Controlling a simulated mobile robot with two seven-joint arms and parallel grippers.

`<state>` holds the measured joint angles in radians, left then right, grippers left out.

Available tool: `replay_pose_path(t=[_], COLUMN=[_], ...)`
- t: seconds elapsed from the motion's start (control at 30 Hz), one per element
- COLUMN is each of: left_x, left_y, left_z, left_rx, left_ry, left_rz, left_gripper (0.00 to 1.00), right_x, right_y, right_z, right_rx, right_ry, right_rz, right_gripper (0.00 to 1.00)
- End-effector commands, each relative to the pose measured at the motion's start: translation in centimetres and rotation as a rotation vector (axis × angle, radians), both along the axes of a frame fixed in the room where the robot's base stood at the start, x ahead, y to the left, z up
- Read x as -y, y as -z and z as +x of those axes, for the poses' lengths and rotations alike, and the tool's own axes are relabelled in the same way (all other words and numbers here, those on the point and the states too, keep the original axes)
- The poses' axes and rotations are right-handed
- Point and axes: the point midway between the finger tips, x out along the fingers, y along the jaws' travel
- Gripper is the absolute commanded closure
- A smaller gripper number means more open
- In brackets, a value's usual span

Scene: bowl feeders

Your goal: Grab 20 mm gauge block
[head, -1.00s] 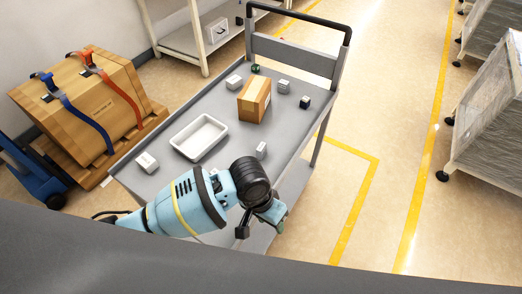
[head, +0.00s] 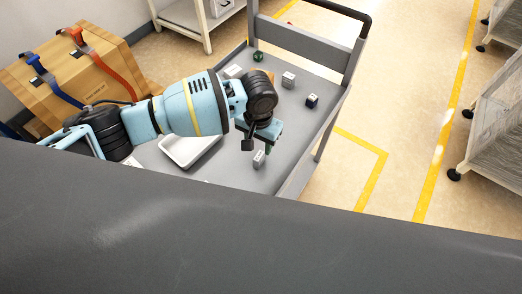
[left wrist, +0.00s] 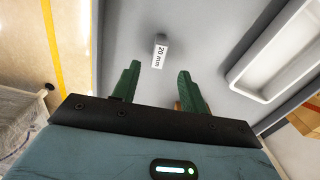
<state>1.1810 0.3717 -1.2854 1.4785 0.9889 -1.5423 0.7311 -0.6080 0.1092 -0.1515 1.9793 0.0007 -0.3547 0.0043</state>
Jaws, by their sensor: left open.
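The 20 mm gauge block (left wrist: 161,52) is a small light grey block with "20 mm" printed on its side, standing on the grey cart top. In the left wrist view it sits beyond my left gripper (left wrist: 158,72), centred between the two green fingertips. The fingers are open and empty, apart from the block. In the head view the block (head: 259,158) shows just below my left gripper (head: 265,143), whose fingers are partly hidden by its own body. My right gripper is not in view.
A white tray (head: 166,154) lies left of the block, partly behind my left arm; its rim also shows in the left wrist view (left wrist: 262,96). Small blocks (head: 288,80) and (head: 311,101) and a green item (head: 258,56) stand farther back. The cart handle (head: 345,12) rises behind.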

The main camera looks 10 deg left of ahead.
Motion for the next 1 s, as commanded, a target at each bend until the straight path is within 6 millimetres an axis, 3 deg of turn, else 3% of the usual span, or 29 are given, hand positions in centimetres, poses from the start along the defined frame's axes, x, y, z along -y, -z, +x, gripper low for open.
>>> replay_pose_path(t=[0.23,0.53,0.8,1.0], left_x=[0.0,0.0,0.0,0.1], left_y=[1.9,3.2,7.0,7.9], left_z=[-0.1,0.0,0.0,0.1], left_rx=[-0.003,-0.001,-0.004,0.000], left_ry=[0.001,0.002,0.001,0.001], left_rz=[0.001,0.000,0.001,0.000], left_gripper=[0.56,0.56,0.56,0.56], right_x=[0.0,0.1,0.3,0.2], right_y=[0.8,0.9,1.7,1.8], right_z=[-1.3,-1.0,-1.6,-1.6], right_rx=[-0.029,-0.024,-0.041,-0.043], right_ry=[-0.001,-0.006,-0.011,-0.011], right_rz=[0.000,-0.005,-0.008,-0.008], right_gripper=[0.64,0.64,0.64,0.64])
